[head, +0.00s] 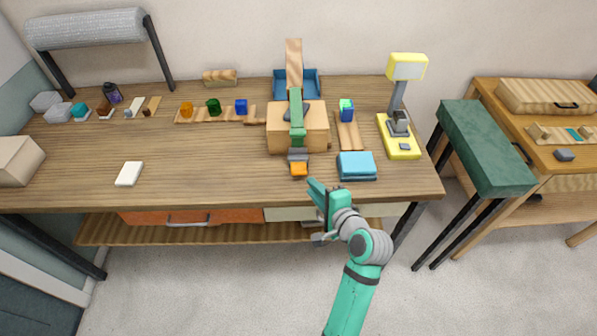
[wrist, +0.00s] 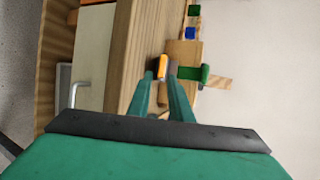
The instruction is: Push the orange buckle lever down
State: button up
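The orange buckle lever (head: 299,169) sticks out at the front of a grey buckle (head: 297,155), at the lower end of a green strap (head: 296,118) over a wooden box (head: 316,137). In the wrist view the orange lever (wrist: 162,67) shows just beyond the fingertips, with the green strap (wrist: 192,73) to its right. My gripper (head: 317,186) is to the right of and below the lever in the head view, near the table's front edge. In the wrist view my gripper (wrist: 162,82) has a gap between its fingers and nothing in it. It looks apart from the lever.
A blue stack (head: 356,165) lies right of the lever, close to my gripper. A yellow-based lamp-like device (head: 402,138) stands farther right. A blue tray (head: 310,82) is behind the box. A white block (head: 129,173) lies left, with clear tabletop (head: 210,160) between.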

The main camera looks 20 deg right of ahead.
aim_at(300, 173)
jog(key=x, duration=1)
jog(key=shift+w+d+r, duration=0.1)
jog(key=shift+w+d, duration=0.05)
jog(key=shift+w, duration=0.3)
grip_shut()
